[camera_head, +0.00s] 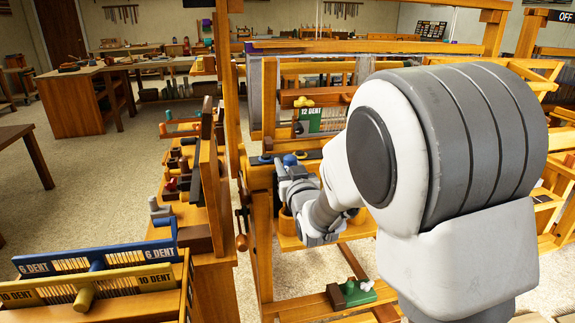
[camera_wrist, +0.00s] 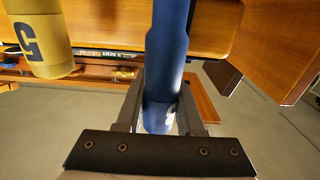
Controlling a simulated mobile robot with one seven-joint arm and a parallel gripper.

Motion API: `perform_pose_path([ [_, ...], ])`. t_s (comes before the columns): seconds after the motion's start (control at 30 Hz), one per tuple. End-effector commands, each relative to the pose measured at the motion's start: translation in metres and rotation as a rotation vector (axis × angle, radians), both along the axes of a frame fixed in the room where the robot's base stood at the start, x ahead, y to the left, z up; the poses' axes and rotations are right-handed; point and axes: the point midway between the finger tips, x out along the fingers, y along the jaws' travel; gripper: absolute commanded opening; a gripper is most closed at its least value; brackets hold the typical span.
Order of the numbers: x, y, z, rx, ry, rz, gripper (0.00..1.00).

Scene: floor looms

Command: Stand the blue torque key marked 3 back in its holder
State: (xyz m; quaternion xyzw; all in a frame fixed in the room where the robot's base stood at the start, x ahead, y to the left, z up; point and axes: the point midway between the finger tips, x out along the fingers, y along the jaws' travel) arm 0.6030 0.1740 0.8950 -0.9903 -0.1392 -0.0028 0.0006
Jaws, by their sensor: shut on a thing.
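A blue torque key (camera_wrist: 168,45) stands between the two fingers of my gripper (camera_wrist: 162,100) in the wrist view. The fingers are shut on its lower part. A white mark shows partly near its lower end, too cut off to read. In the head view my gripper (camera_head: 291,183) is beside the loom's front post, with a blue rounded top (camera_head: 290,160) showing just above it. I cannot make out the holder for certain, nor whether the key touches it.
A yellow key marked 5 (camera_wrist: 38,38) is left of the blue key in the wrist view. Wooden boards (camera_wrist: 230,28) are close behind. A loom frame (camera_head: 260,215) surrounds my gripper. A bench with several tools (camera_head: 180,190) is to the left. Open carpet (camera_head: 100,170) lies further left.

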Motion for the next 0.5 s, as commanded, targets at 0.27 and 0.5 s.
perform_pose_path([
  [0.27, 0.0, 0.0, -0.004, 0.0, -0.001, 0.0, 0.0],
  [0.5, 0.0, 0.0, -0.012, 0.0, 0.0, 0.0, 0.0],
])
